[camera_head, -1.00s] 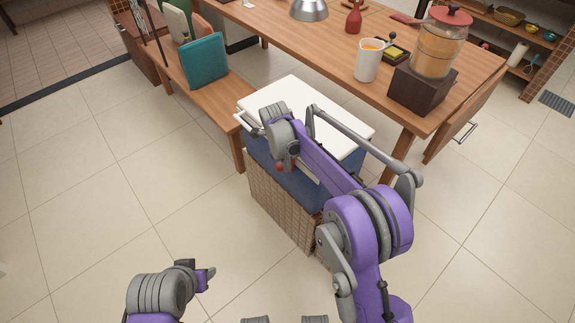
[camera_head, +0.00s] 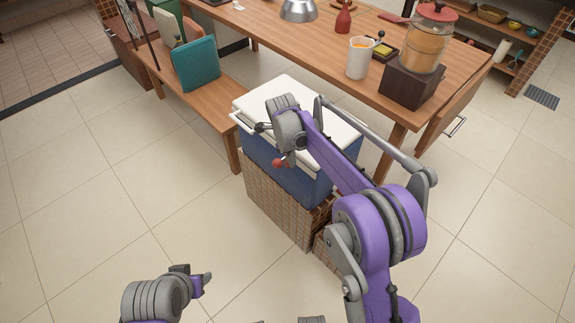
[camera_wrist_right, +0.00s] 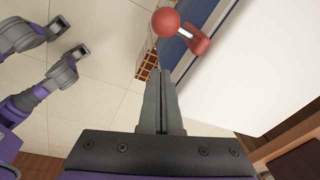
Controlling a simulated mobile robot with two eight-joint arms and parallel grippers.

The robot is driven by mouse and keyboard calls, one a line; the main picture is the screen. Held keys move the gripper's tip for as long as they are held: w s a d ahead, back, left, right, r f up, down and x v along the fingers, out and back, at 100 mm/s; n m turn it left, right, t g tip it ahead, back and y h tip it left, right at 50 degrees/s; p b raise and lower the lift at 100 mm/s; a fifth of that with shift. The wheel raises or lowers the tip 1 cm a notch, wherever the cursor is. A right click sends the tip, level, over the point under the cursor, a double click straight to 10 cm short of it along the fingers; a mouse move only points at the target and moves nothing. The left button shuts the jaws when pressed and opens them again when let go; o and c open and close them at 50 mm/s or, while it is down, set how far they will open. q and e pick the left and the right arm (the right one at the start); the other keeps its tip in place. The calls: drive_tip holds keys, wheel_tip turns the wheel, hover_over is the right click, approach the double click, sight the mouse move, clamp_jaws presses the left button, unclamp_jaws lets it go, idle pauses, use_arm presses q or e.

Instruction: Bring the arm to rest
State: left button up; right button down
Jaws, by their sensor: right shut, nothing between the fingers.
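My right arm reaches over the white-lidded blue cooler (camera_head: 262,97). Its gripper (camera_head: 262,127) is small and partly hidden by the wrist in the head view, beside the cooler's left edge. In the right wrist view the right gripper (camera_wrist_right: 160,75) is shut, with its fingers together and nothing between them. A red ball-ended knob (camera_head: 279,162) shows just below the wrist; the wrist view shows the knob (camera_wrist_right: 165,22) just beyond the fingertips, apparently apart from them. My left gripper (camera_head: 206,280) is low at the left, over the floor; its opening is unclear.
A wooden table (camera_head: 330,58) behind holds a white pitcher (camera_head: 359,60) and a drink dispenser (camera_head: 420,50). A bench (camera_head: 213,110) with a teal cushion (camera_head: 196,64) stands left. The tiled floor at left is clear.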

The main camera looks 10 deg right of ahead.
drive_tip(key=r, duration=0.6)
drive_tip(key=shift+w+a+p, duration=0.3)
drive_tip(key=s+d+r+n+t+y+p, duration=0.15)
drive_tip(key=s+d+r+n+p, duration=0.4)
drive_tip(key=s+r+n, duration=0.7)
drive_tip(key=s+d+f+n+t+p, duration=0.1)
drive_tip(key=s+d+n+p, duration=0.1)
drive_tip(key=s+n, duration=0.4)
drive_tip(key=s+d+f+n+t+p, duration=0.1)
drive_tip(key=s+n, duration=0.4)
drive_tip(key=s, duration=0.9)
drive_tip(key=shift+d+n+t+p, duration=0.35)
drive_tip(key=shift+d+t+p, duration=0.35)
drive_tip(key=shift+p, duration=0.1)
drive_tip(key=shift+f, duration=0.1)
